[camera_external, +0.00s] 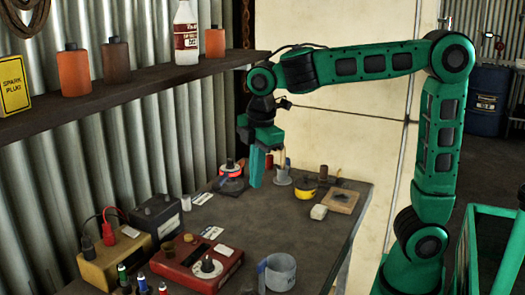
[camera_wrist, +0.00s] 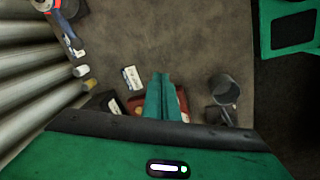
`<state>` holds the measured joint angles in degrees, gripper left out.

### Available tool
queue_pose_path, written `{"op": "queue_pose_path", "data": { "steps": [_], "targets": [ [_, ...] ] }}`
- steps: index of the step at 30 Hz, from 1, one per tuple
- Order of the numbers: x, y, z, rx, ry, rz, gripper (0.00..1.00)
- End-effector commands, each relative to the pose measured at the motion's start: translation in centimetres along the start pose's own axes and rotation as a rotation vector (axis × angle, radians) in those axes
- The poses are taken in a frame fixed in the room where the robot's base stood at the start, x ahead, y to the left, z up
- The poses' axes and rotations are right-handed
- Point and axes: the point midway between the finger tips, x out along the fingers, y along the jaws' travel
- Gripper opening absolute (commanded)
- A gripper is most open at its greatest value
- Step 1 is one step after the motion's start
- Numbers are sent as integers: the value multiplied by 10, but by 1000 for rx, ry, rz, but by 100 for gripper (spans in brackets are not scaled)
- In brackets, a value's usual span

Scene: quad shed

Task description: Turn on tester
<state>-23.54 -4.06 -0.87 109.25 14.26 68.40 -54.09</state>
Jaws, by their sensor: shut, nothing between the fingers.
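The red box (camera_external: 178,272) with a round white dial and dark knob (camera_external: 206,267) looks like the tester. It lies at the front of the bench in the external view. In the wrist view, the red box (camera_wrist: 184,100) is mostly hidden behind my fingers and gripper body; its knob cannot be seen there. My gripper (camera_external: 257,184) points down over the far part of the bench, well behind the red box and apart from it. In the wrist view, the gripper's fingers (camera_wrist: 161,76) are together with nothing between them.
A yellow box (camera_external: 112,262) with cables and a black battery (camera_external: 157,216) stand left of the red box. A grey mug (camera_external: 279,272) stands right of it. A red-and-black item (camera_external: 232,178) and yellow roll (camera_external: 304,190) are near my gripper. A shelf (camera_external: 110,84) overhangs the wall side.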

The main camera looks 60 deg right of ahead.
Motion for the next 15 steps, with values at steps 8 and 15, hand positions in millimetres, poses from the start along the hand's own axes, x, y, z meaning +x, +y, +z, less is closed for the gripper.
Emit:
{"op": "queue_pose_path", "data": {
  "steps": [8, 15],
  "targets": [
    [-20, -32, -103, -389, 40, 11, 0],
    [-24, -41, -121, -468, 49, 13, 0]
  ]
}}
